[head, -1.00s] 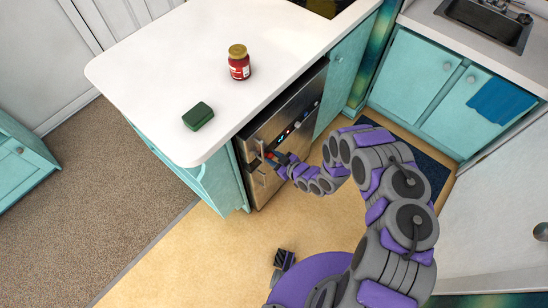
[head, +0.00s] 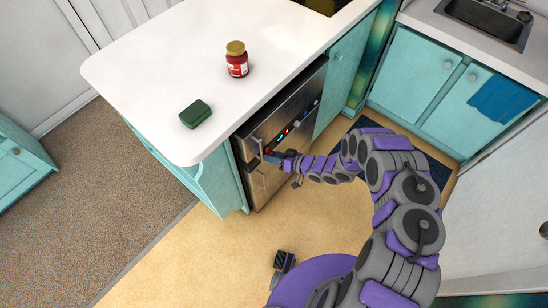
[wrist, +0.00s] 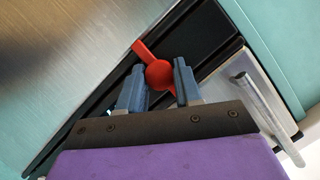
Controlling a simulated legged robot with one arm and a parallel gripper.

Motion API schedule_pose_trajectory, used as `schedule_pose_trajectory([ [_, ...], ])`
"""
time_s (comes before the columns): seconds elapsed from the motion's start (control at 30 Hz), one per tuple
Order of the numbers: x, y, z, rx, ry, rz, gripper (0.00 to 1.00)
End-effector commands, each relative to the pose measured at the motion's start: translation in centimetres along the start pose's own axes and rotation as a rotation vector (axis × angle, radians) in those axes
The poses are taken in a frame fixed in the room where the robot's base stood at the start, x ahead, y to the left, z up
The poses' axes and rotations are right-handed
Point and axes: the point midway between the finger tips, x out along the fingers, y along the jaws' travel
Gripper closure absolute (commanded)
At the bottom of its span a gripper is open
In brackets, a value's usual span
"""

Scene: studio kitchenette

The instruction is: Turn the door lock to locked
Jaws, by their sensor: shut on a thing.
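The door lock is a red lever (wrist: 158,74) with a round hub, on a black strip of the steel appliance (head: 262,188) under the counter. In the wrist view its arm points to the upper left. My gripper (wrist: 159,66) has its two blue fingers on either side of the hub and is shut on the lever.
A red jar (head: 237,62) and a green sponge-like block (head: 195,114) stand on the white counter (head: 150,70) above. Teal cabinets (head: 425,85) and a sink (head: 487,20) are at the right. The floor in front is mostly clear.

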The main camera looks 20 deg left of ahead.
Motion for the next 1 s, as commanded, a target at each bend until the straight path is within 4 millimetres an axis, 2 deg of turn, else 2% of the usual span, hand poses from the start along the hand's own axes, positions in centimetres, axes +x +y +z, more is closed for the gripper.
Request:
schedule_pose_trajectory([
  [0.03, 0.13, 0.11, -0.55, 0.004, 0.011, -0.004, 0.97],
  [0.57, 0.19, 0.14, -0.52, 0.025, 0.01, -0.009, 0.96],
  [0.6, 0.19, 0.14, -0.51, 0.025, 0.01, -0.009, 0.62],
  [0.83, 0.01, 0.07, -0.31, 0.026, 0.007, -0.01, 0.41],
  [1.0, -0.11, 0.02, -0.2, 0.026, 0.005, -0.011, 0.41],
])
